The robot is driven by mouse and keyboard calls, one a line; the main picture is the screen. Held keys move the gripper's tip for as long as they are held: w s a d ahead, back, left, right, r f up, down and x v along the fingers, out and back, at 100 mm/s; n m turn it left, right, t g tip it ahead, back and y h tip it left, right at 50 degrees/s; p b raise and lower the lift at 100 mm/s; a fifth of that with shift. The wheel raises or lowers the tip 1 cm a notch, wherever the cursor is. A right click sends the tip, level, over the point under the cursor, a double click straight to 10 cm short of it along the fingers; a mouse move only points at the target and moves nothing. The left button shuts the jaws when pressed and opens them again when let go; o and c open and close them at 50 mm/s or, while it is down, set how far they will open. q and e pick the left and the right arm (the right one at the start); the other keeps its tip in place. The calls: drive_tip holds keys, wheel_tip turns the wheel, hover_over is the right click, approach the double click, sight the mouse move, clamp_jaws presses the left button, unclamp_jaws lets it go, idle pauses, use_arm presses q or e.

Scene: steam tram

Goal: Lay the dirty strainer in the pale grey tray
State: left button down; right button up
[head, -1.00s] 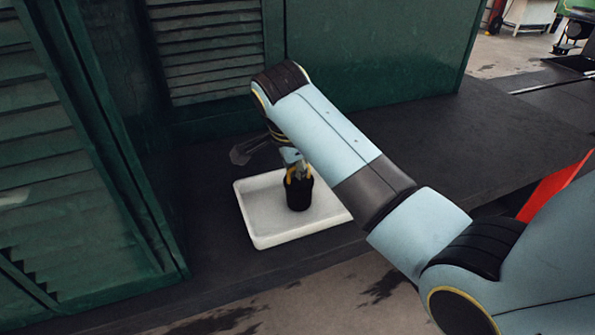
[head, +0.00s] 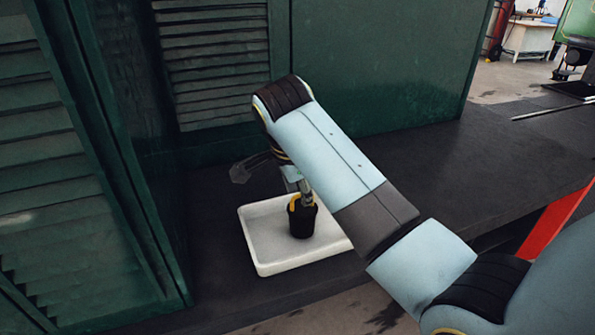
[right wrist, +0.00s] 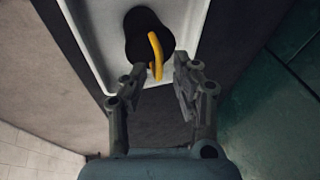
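The strainer, which I take to be the black cup-like piece (head: 302,222) with a yellow loop handle, stands in the pale grey tray (head: 262,260). In the right wrist view its dark body (right wrist: 146,36) is inside the tray rim (right wrist: 84,50). My right gripper (right wrist: 162,72) is open just over it. Its two fingers are apart, with the yellow loop between their tips and a gap beside it. In the head view the gripper (head: 304,192) is partly hidden by my right wrist. My left gripper is not in view. Dirt on the strainer cannot be made out.
The tray sits on a dark bench (head: 450,165) near its front edge. Green louvred panels (head: 80,190) stand at the left and a green wall (head: 390,60) behind. A thin grey shape (head: 239,174) shows left of my wrist; I cannot tell what it is. The bench is clear to the right.

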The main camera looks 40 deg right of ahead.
drive_tip(key=v, duration=0.9)
drive_tip(key=shift+r+b, duration=0.35)
drive_tip(key=shift+b, duration=0.1)
drive_tip(key=shift+s, duration=0.1)
